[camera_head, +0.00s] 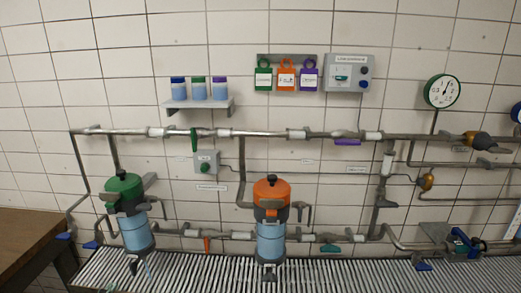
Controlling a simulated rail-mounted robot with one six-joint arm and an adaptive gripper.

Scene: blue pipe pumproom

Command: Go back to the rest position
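My gripper and arm are not in the head camera view. The view faces a white tiled wall with grey pipework. A vessel with a green top (124,188) and light blue body stands tilted in the picture at the left. A vessel with an orange top (271,192) and light blue body stands near the middle. Both sit over a grey slatted grating.
A wooden table (30,240) is at the lower left. The grating (340,272) runs along the floor. A shelf (200,105) holds 3 jars. Hanging tags (286,76), a control box (349,73) and a round gauge (441,91) are on the wall.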

